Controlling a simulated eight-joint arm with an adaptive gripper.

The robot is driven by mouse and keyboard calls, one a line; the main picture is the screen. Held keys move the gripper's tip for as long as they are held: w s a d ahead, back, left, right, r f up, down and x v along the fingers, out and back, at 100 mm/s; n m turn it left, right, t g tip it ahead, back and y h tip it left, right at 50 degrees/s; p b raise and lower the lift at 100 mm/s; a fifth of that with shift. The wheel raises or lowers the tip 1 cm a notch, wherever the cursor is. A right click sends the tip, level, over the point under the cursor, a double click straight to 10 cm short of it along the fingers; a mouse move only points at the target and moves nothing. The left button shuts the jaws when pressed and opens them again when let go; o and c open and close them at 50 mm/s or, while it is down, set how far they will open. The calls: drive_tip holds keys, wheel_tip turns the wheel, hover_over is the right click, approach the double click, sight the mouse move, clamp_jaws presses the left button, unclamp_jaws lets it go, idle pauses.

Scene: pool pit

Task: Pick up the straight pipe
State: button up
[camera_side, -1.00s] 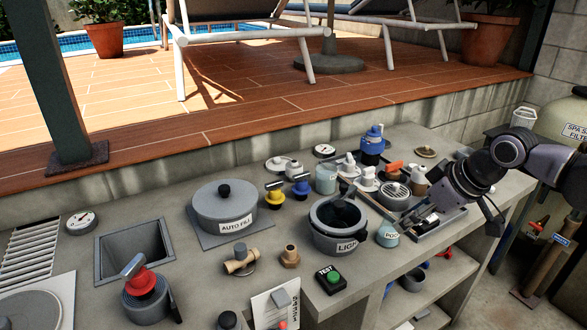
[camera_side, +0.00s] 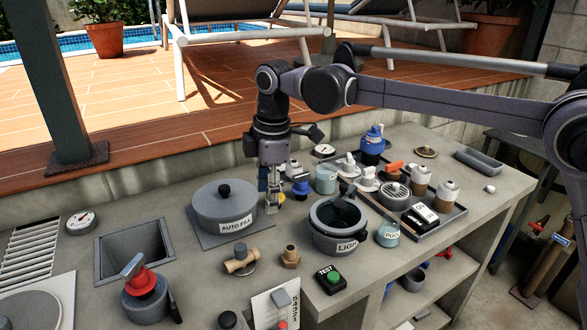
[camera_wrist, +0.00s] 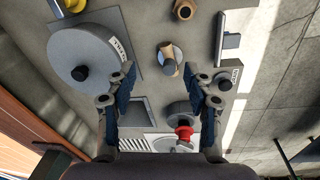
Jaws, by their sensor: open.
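I cannot tell for sure which thing is the straight pipe. A short tan upright fitting (camera_side: 290,256) stands on the counter; it also shows at the top of the wrist view (camera_wrist: 185,9). Beside it is a tan pipe piece (camera_side: 238,265) with a grey round part against it; this pair shows between and beyond my fingers in the wrist view (camera_wrist: 166,60). My gripper (camera_side: 272,207) points down beside the AUTO FILL pot (camera_side: 222,208), in front of a yellow-handled valve, which it mostly hides. In the wrist view its fingers (camera_wrist: 160,82) are apart and hold nothing.
The LIGHT pot (camera_side: 337,240) stands right of the tan fitting. A red-handled valve (camera_side: 146,285), a square recess (camera_side: 135,250) and a TEST button box (camera_side: 331,281) are nearby. Several bottles and a tray (camera_side: 450,222) fill the right side. A ledge rises behind.

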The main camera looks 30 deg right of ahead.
sight(239, 247)
drive_tip(key=a+f+n, duration=0.1)
drive_tip(key=a, duration=0.1)
drive_tip(key=a+f+n, duration=0.1)
drive_tip(key=a+f, duration=0.1)
drive_tip(key=a, duration=0.1)
drive_tip(key=w+a+f+n+g, duration=0.1)
drive_tip(key=a, duration=0.1)
drive_tip(key=shift+w+a+f+n+h, duration=0.1)
drive_tip(key=shift+a+f+n+h, duration=0.1)
drive_tip(key=shift+n+h, duration=0.1)
drive_tip(key=shift+f, duration=0.3)
wheel_tip(239, 247, down, 5)
drive_tip(key=shift+r, duration=0.1)
drive_tip(key=shift+s+d+f, duration=0.1)
drive_tip(key=shift+s+f, duration=0.05)
drive_tip(key=shift+f, duration=1.25)
drive_tip(key=shift+s+d+f, duration=0.1)
drive_tip(key=shift+s+f, duration=0.05)
drive_tip(key=shift+f, duration=1.2)
clamp_jaws()
